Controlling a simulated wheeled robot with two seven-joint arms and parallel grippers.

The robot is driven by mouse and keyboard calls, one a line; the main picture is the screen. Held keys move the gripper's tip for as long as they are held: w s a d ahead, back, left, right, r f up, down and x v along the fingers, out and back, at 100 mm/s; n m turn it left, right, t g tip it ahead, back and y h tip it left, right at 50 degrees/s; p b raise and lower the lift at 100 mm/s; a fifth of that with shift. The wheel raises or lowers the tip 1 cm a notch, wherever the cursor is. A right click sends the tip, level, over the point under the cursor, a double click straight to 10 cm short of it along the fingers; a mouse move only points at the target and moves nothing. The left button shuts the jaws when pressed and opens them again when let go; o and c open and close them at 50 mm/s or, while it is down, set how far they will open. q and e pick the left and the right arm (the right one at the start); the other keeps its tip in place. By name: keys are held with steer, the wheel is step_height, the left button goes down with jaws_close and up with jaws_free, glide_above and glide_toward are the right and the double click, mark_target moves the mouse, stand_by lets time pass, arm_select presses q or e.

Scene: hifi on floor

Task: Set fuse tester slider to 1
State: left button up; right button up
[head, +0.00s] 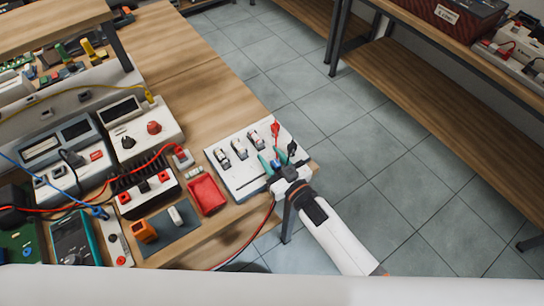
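The fuse tester seems to be the white panel (228,174) at the front right corner of the wooden bench. It carries several fuse holders, a red clip (275,131) and a black clip (292,148). My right gripper (274,158) is over the panel's right front edge, coming from the lower right. Its two teal fingertips stand apart, with a small blue and dark part between or behind them. I cannot tell whether they touch it. The slider and its markings cannot be made out; the gripper covers that part of the panel. My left gripper is not in view.
Left of the panel are a red tray (207,194), a dark mat (171,240) with small parts, a black heat-sinked unit (147,186) and grey instruments (50,150). A red cable hangs near the bench's front edge. Open tiled floor (400,185) lies to the right.

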jaws_close()
steer(key=shift+s, duration=0.1)
glide_toward(225, 166)
steer(key=x, duration=0.5)
steer(key=shift+d+f, duration=0.1)
jaws_free()
steer(key=shift+s, duration=0.1)
